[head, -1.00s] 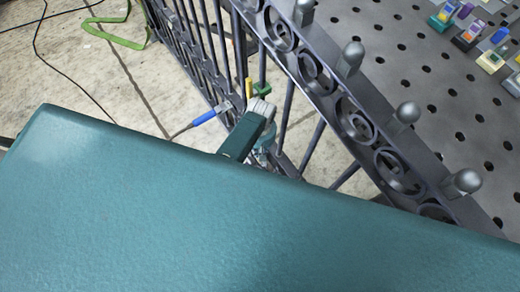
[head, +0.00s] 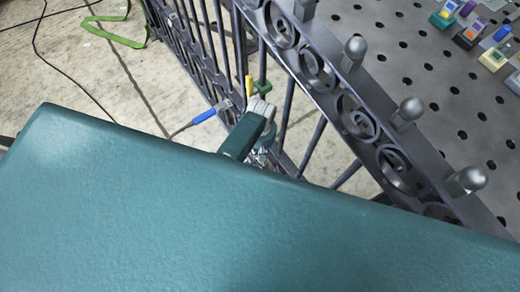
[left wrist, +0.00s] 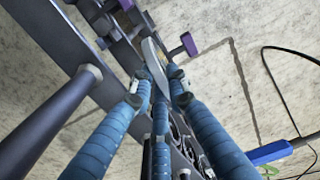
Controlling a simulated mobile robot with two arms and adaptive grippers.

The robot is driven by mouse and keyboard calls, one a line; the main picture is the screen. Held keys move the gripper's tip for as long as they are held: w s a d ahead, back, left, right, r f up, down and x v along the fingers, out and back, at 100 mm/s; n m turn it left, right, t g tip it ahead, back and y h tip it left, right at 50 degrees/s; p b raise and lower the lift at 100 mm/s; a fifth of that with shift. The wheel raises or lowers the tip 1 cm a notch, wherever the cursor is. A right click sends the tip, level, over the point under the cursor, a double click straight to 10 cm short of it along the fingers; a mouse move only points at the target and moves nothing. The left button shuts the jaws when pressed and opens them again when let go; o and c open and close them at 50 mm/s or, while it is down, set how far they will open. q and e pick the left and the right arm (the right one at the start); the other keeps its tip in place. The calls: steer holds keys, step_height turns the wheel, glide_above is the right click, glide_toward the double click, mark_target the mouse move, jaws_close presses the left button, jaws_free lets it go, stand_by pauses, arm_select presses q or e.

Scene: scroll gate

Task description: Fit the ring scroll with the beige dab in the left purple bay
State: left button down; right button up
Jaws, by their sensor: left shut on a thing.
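In the left wrist view my left gripper (left wrist: 157,84) has blue-wrapped fingers shut on a thin grey curved piece (left wrist: 152,58), seen nearly edge-on, probably the ring scroll. No beige dab can be made out clearly on it. Its far end is close to the dark gate frame and a purple-ended stub (left wrist: 186,45). Another purple patch (left wrist: 126,4) is at the top edge. Whether the piece touches the frame cannot be told. In the head view the dark gate (head: 318,68) runs diagonally with several ring scrolls in its band. My right gripper is not in view.
A grey perforated table (head: 405,50) at the right holds several coloured blocks (head: 470,32). A blue-handled tool (head: 204,116) and a yellow piece (head: 249,86) are by the bars. A green strap (head: 115,38) and black cable lie on the pale floor.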

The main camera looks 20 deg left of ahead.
arm_select(q)
steer(key=shift+w+d+f, duration=0.1)
steer(key=shift+d+f, duration=0.05)
steer(key=c, duration=1.6)
jaws_free()
